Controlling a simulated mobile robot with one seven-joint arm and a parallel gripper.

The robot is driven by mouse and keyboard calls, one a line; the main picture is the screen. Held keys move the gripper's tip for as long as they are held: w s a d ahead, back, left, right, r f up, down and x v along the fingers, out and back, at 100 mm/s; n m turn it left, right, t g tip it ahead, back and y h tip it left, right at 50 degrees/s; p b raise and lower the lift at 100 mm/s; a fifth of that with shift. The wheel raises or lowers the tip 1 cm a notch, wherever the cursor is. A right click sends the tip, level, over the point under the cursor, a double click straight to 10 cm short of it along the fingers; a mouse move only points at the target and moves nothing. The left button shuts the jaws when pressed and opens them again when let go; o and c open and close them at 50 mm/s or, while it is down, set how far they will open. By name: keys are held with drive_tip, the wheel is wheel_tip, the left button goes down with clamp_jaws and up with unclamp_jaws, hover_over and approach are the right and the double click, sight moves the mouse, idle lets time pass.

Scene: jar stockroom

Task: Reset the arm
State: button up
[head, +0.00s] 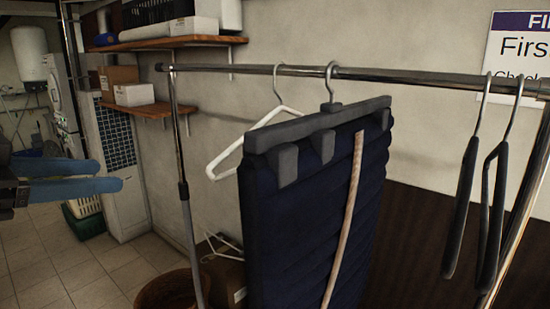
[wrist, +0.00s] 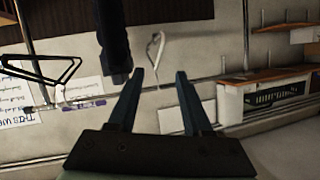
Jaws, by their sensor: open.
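My gripper (head: 110,176) is at the left edge of the head view, its two blue fingers pointing right. In the wrist view my gripper (wrist: 160,74) has its fingers spread with nothing between them. It is apart from the clothes rail (head: 270,70) and the things hung there. A dark blue quilted garment (head: 285,220) hangs from a grey clamp hanger (head: 320,130) in the middle of the head view. The rest of my arm is mostly out of view.
A white hanger (head: 228,150) hangs left of the garment, and dark hangers (head: 464,200) hang at the right. Wooden shelves (head: 165,43) with boxes are on the back wall. A wicker basket (head: 165,292) and a green crate (head: 85,225) stand on the floor. Tiled floor (head: 50,265) is clear at left.

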drive_tip(key=w+d+r+n+t+y, duration=0.1)
drive_tip(key=w+d+r+n+t, duration=0.2)
drive_tip(key=d, duration=0.4)
drive_tip(key=w+d+r+t+y, duration=0.1)
drive_tip(key=w+d+r+t, duration=0.15)
drive_tip(key=w+d, duration=0.3)
drive_tip(key=s+d+r+n+t+y, duration=0.3)
drive_tip(key=s+d+r+t, duration=0.5)
drive_tip(key=s+d, duration=0.5)
drive_tip(key=shift+s+r+n+t, duration=0.35)
drive_tip(key=shift+s+r+n, duration=0.15)
drive_tip(key=shift+s+r, duration=0.15)
drive_tip(key=shift+w, duration=0.15)
